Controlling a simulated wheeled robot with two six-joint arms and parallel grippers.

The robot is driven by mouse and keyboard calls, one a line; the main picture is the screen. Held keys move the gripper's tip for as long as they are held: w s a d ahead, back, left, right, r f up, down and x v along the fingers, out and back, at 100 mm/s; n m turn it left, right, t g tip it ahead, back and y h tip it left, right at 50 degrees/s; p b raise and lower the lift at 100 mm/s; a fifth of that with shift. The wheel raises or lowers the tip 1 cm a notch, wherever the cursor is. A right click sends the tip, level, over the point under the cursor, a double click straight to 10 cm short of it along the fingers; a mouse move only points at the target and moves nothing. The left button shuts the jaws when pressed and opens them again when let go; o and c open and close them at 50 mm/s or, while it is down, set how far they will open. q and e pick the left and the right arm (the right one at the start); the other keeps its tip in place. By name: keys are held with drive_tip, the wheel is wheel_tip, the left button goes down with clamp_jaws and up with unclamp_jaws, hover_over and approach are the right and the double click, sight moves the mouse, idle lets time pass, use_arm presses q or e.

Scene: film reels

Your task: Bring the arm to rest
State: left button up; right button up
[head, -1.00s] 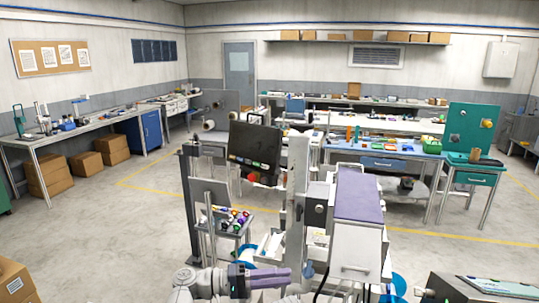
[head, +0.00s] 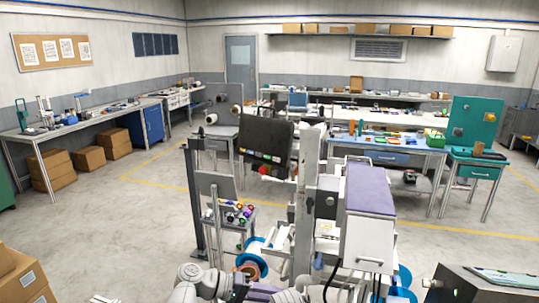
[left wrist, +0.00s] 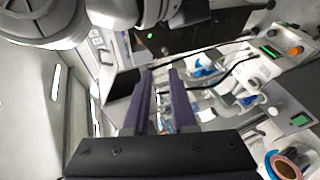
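My left arm (head: 200,280) is folded low at the bottom of the head view. The purple fingers of my left gripper (head: 262,291) show in part there, at the bottom edge. In the left wrist view the two fingers of my left gripper (left wrist: 161,75) stand apart with a gap and nothing held between them. My right gripper is not in view.
A machine with a purple-topped white cabinet (head: 369,190) and a dark screen (head: 262,142) stands close ahead. A blue-rimmed reel with a copper centre (head: 250,264) sits low beside my arm; it also shows in the left wrist view (left wrist: 287,164). Open floor (head: 110,225) lies left.

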use_arm(q)
drive_tip(key=s+a+f+y, duration=0.2)
drive_tip(key=a+f+y, duration=0.4)
drive_tip(key=f, duration=0.4)
drive_tip(key=s+a+f+y, duration=0.1)
drive_tip(key=a+f+y, duration=0.3)
drive_tip(key=a+y, duration=0.6)
drive_tip(key=s+d+m+g, duration=0.1)
drive_tip(key=s+d+m, duration=0.3)
drive_tip(key=s+d, duration=0.2)
drive_tip(key=shift+s+d+f+m+g+h, duration=0.2)
drive_tip(key=shift+d+m+g+h, duration=0.15)
drive_tip(key=shift+d, duration=0.9)
